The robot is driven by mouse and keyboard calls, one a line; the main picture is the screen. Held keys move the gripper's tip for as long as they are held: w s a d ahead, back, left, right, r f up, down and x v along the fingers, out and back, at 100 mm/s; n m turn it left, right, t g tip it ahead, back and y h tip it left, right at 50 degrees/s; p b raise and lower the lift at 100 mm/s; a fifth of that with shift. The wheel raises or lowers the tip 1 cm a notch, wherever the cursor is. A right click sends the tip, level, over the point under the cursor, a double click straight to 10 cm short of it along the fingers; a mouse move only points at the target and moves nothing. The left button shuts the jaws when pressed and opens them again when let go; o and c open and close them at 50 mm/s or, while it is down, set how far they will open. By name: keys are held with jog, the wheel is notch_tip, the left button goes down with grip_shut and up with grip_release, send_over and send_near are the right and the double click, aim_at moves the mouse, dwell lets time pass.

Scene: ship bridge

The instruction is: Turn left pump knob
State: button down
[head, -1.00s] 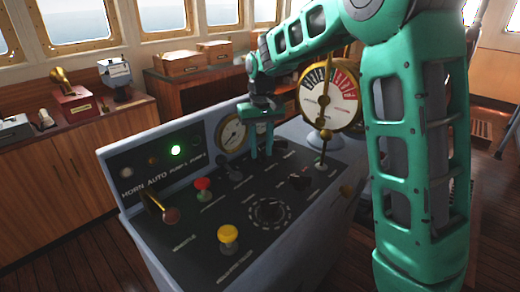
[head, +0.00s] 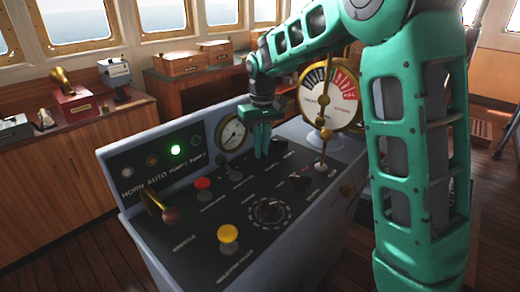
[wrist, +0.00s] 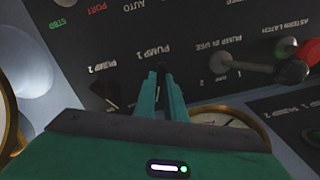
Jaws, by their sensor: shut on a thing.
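The left pump knob, a small dark knob (wrist: 163,69) by the PUMP 1 label, shows in the wrist view between my fingertips, mostly hidden. My gripper (head: 262,155) points down at the back of the sloped black console panel. Its teal fingers (wrist: 163,80) are shut on the knob. The second pump knob (wrist: 106,92), black, sits beside it by the PUMP 2 label, clear of the fingers. The PUMP 1 lamp (head: 175,150) glows green; the PUMP 2 lamp (head: 196,141) is dark. My fingers hide the left knob in the head view.
A round gauge (head: 232,132) stands close behind my gripper. A brass telegraph dial (head: 328,97) rises to its right. A red-topped knob (head: 203,184), a yellow button (head: 228,233) and a rotary dial (head: 269,211) are nearer.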

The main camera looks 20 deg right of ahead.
jog(key=n, duration=0.5)
jog(key=shift+w+d, duration=0.1)
jog(key=shift+d, duration=0.15)
jog(key=n, duration=0.5)
jog(key=shift+w+d, duration=0.1)
jog(key=shift+n, duration=0.4)
jog(key=c, duration=1.8)
grip_release()
notch_tip(320, 180, up, 11)
jog(key=shift+w+f, duration=0.1)
